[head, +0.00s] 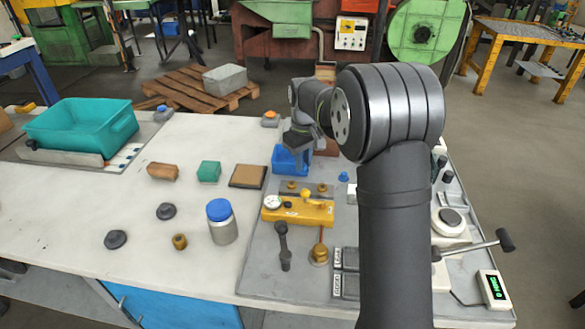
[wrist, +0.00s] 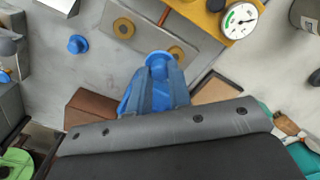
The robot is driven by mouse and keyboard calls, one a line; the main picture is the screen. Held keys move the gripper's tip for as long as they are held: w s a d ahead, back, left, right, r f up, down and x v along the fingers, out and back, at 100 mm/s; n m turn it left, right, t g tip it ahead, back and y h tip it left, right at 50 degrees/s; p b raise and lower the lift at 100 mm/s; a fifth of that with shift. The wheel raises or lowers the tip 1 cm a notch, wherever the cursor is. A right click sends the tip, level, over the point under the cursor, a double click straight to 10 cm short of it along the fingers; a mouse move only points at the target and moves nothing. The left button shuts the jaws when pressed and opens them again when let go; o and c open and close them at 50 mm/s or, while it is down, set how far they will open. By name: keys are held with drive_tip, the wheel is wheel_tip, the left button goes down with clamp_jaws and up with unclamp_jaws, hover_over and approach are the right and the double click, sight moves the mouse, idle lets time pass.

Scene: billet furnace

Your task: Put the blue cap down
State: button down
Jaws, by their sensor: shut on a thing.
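My gripper (wrist: 160,72) is shut on a bright blue piece, which I take to be the blue cap (wrist: 158,59). Its rounded end shows between the fingertips in the wrist view; the fingers hide the rest. In the head view my gripper (head: 298,143) is low at the back of the table, over or just in front of a blue block or holder (head: 290,161). That holder partly shows behind the fingers in the wrist view (wrist: 127,103). I cannot tell whether the cap touches anything.
A small blue knob-like piece (head: 343,177) stands on the grey plate. The yellow gauge fixture (head: 300,210) is in front of my gripper. A brown block (wrist: 92,108) and a brown-topped square pad (head: 248,176) are nearby. A blue-lidded jar (head: 221,226) stands at front left.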

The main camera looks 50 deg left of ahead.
drive_tip(key=w+d+r, duration=0.4)
drive_tip(key=d+r, duration=0.1)
drive_tip(key=d, duration=0.1)
drive_tip(key=w+d+f, duration=0.2)
drive_tip(key=w+f, duration=0.1)
drive_tip(key=w, duration=0.7)
drive_tip(key=s+a+f, duration=0.1)
drive_tip(key=a+f, duration=0.1)
drive_tip(key=a, duration=0.1)
drive_tip(key=s+a+f, duration=0.1)
drive_tip(key=a+f, duration=0.1)
drive_tip(key=a, duration=0.1)
drive_tip(key=s+a+f, duration=0.1)
drive_tip(key=a+f, duration=0.1)
drive_tip(key=a, duration=0.2)
drive_tip(key=shift+s+f, duration=0.15)
drive_tip(key=shift+f, duration=0.25)
drive_tip(key=shift+s+a+f, duration=0.1)
drive_tip(key=shift+a, duration=0.1)
drive_tip(key=shift+f, duration=1.95)
drive_tip(key=shift+f, duration=0.15)
drive_tip(key=c, duration=1.3)
unclamp_jaws()
